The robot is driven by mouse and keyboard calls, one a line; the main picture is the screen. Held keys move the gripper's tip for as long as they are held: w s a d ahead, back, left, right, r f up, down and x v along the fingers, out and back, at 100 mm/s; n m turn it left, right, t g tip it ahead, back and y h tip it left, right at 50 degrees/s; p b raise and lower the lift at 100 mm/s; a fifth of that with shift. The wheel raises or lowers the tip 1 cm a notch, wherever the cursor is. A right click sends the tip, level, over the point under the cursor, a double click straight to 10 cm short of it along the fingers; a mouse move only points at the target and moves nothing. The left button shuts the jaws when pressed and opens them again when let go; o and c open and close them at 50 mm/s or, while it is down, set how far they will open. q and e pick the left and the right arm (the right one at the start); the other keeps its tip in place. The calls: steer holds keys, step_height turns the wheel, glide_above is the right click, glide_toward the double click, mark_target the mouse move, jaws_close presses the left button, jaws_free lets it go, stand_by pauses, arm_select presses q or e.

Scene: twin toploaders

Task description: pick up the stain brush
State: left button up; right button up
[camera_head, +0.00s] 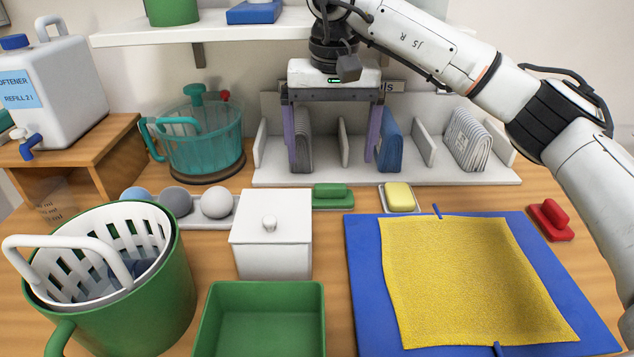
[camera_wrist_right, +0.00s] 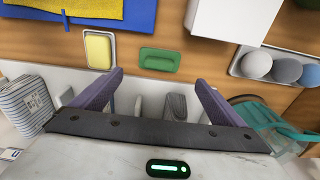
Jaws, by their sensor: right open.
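Two brush-like blocks with grip handles lie on the wooden counter. A green brush (camera_head: 331,195) lies in front of the white divider rack, and a red brush (camera_head: 549,218) lies at the right beyond the blue board. I cannot tell which is the stain brush. My right gripper (camera_head: 332,168) is open and empty, its purple fingers pointing down over the rack, behind the green brush. In the right wrist view the green brush (camera_wrist_right: 160,60) shows just past the gap between the fingertips (camera_wrist_right: 159,80). The red brush is not seen there. My left gripper is not in view.
A yellow sponge (camera_head: 399,197) lies on a small dish right of the green brush. The divider rack (camera_head: 480,177) holds folded cloths. A white lidded box (camera_head: 270,250), green tray (camera_head: 262,283) and blue board (camera_head: 362,290) with yellow cloth stand in front.

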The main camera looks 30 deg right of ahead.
mark_target(330, 185)
steer(key=f, duration=0.3)
steer(key=shift+s+d+f, duration=0.15)
steer(key=shift+s+f, duration=0.1)
steer(key=shift+f, duration=0.1)
steer(key=f, duration=0.4)
steer(key=w+f, duration=0.1)
steer(key=shift+d+f, duration=0.15)
steer(key=shift+f, duration=0.25)
steer(key=shift+r, duration=0.1)
steer(key=c, duration=1.1)
